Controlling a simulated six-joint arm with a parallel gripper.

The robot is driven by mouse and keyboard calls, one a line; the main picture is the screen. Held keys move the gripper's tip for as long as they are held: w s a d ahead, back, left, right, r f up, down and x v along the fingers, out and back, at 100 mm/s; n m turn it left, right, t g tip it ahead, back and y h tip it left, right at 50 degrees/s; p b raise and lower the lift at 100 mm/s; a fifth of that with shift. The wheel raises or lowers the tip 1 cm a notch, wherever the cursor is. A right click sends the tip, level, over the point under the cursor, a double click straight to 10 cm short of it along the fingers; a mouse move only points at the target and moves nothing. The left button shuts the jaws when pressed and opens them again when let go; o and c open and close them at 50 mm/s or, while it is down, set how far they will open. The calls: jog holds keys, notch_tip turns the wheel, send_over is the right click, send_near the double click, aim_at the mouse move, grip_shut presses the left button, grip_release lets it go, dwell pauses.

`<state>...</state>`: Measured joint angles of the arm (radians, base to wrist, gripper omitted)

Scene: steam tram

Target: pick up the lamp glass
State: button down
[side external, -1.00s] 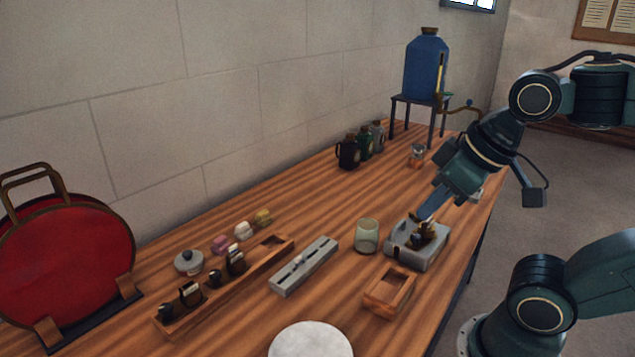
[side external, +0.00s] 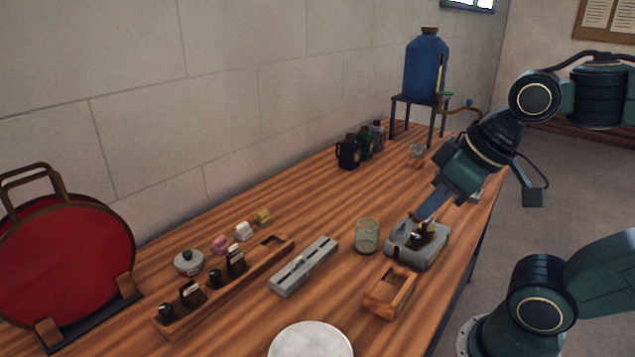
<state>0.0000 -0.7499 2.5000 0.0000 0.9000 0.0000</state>
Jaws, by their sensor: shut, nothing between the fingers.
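The lamp glass, a clear greenish cylinder (side external: 367,236), stands upright on the wooden table, just left of a grey metal block (side external: 430,252) with brass and dark fittings on top. I take this cylinder for the lamp glass by its look. My gripper (side external: 422,217) points down and to the left over the grey block, right of the glass and apart from it. Its fingers are shut with nothing between them. The fingertips are small and partly lost against the fittings, so I cannot tell whether they touch them.
A small open wooden box (side external: 390,293) lies in front of the grey block. A slotted grey bar (side external: 304,266) and a long wooden rack (side external: 200,304) lie to the left. A round white disc (side external: 310,342) is nearest. Dark bottles (side external: 348,151) stand behind; table between is clear.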

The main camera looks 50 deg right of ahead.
jog(key=c, duration=2)
grip_release()
jog(key=m+g, duration=0.6)
jog(key=m, duration=0.7)
send_over(377, 225)
notch_tip(377, 225, down, 9)
jog(key=shift+f, duration=4.35)
jog(key=shift+f, duration=0.1)
